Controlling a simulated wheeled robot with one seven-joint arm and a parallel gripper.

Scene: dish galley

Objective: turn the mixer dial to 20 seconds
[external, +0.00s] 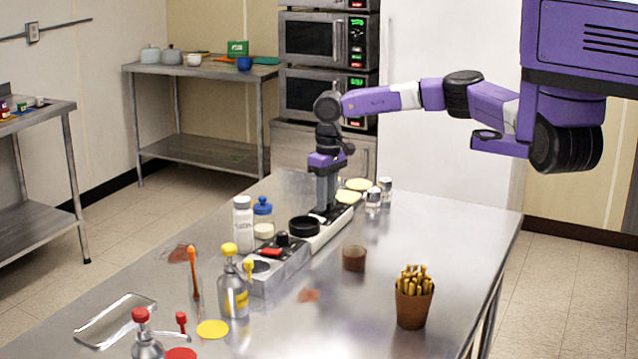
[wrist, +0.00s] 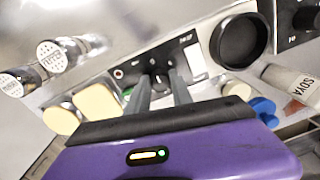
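The mixer is a narrow white unit (external: 333,228) on the steel table, with a black round bowl (external: 304,226) at its near end. In the wrist view its dark control panel shows the small dark dial (wrist: 160,82), with a pale pointer mark. My gripper (external: 322,207) points straight down over the panel. In the wrist view the fingers of my gripper (wrist: 160,76) stand apart, one on each side of the dial. I cannot tell whether they touch it. The panel's small markings are too blurred to read.
A white bottle (external: 243,225), a blue-lidded jar (external: 263,218) and another appliance (external: 272,268) are nearby. A brown cup (external: 354,258) and a pot of fries (external: 413,300) stand on the right.

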